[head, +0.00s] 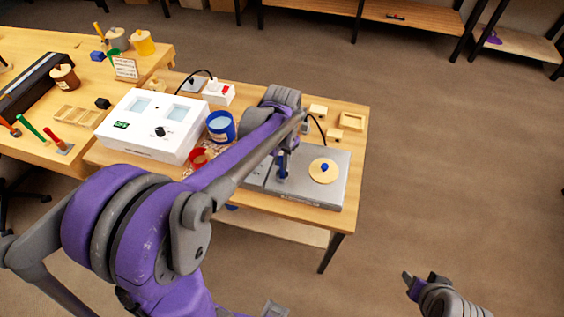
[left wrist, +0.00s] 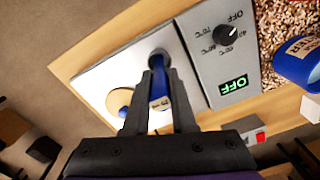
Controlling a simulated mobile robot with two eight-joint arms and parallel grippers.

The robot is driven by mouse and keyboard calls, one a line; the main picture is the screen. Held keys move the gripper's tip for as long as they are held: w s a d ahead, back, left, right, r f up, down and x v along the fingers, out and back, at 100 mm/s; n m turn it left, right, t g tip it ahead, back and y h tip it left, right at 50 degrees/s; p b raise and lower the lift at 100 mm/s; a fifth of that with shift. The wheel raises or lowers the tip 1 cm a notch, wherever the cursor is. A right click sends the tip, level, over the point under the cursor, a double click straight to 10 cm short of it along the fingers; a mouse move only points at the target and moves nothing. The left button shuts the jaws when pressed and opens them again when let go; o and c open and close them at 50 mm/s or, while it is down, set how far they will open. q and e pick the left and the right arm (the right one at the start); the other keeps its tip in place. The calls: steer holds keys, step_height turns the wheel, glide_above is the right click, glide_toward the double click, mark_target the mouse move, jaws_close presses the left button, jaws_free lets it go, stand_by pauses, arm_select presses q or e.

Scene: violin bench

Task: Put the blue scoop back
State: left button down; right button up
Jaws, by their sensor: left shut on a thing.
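My left gripper (left wrist: 158,85) is shut on a blue scoop (left wrist: 161,88), which shows between the two fingers with a small pale label on it. Its far end meets a round grey part over the pale plate of a grey hot-plate unit (left wrist: 100,75). In the head view the left gripper (head: 283,158) is over the same unit (head: 335,190), with the blue piece pointing down; my arm hides part of it. I cannot tell whether the scoop touches the plate. My right gripper (head: 422,282) is at the lower right, away from the table, with its fingers apart.
A wooden disc with a blue knob (head: 324,169) lies on the unit's right side. A blue pot (head: 221,126), a red cup (head: 199,158) and a white box (head: 155,125) stand to the left. Small wooden blocks and a wooden tray (head: 352,121) lie behind. Floor is free right.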

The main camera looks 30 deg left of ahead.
arm_select(q)
steer(key=shift+f, duration=0.45)
steer(key=shift+f, duration=0.1)
steer(key=c, duration=0.7)
jaws_free()
steer(key=shift+c, duration=0.2)
